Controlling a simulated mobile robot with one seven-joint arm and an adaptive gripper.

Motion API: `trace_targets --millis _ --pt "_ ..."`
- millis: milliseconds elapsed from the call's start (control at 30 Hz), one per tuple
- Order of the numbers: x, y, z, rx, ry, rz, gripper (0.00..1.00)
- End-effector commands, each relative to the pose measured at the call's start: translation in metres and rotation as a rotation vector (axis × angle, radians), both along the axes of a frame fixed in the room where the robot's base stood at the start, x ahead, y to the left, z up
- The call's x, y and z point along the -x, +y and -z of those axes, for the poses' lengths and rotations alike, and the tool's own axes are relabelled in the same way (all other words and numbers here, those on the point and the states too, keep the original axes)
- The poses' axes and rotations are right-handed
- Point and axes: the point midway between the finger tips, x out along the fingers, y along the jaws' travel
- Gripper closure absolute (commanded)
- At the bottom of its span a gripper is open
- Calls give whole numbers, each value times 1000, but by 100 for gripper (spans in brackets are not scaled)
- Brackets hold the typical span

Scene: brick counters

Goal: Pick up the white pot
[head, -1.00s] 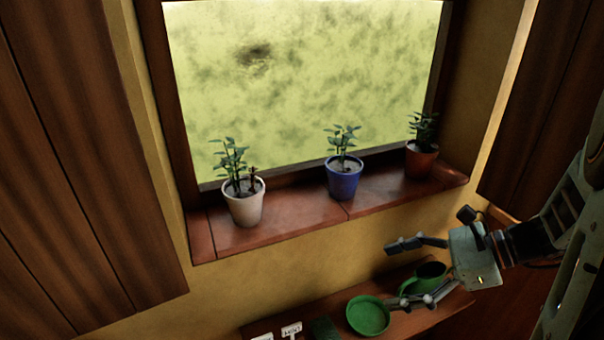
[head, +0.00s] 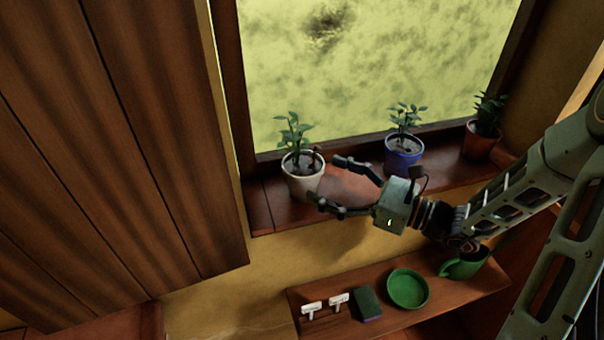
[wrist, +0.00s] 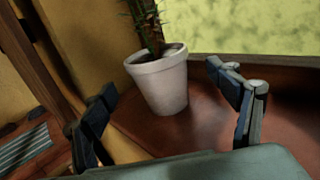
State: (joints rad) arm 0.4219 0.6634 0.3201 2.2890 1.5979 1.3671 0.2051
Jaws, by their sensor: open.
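The white pot (head: 303,183) holds a green leafy plant and stands upright at the left end of the brown window sill (head: 262,215). My gripper (head: 326,182) is open, just to the right of the pot in the head view, its fingers pointing at it. One fingertip overlaps the pot's lower right edge there; whether they touch I cannot tell. In the wrist view the white pot (wrist: 161,84) stands ahead, between the directions of the two spread fingers of my gripper (wrist: 165,95), with nothing held.
A blue pot (head: 402,159) and a red-brown pot (head: 481,143) stand farther right on the sill. Wooden panels (head: 130,130) are at left.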

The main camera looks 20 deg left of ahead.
Motion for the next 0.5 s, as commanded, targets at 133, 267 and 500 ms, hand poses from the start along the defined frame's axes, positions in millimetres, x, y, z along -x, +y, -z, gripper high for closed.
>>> trace_targets --millis 133,267,500 --pt "-2 10 -2 0 0 -1 19" --pt "-4 27 -8 0 0 -4 19" --pt "-11 56 -9 0 0 -2 19"
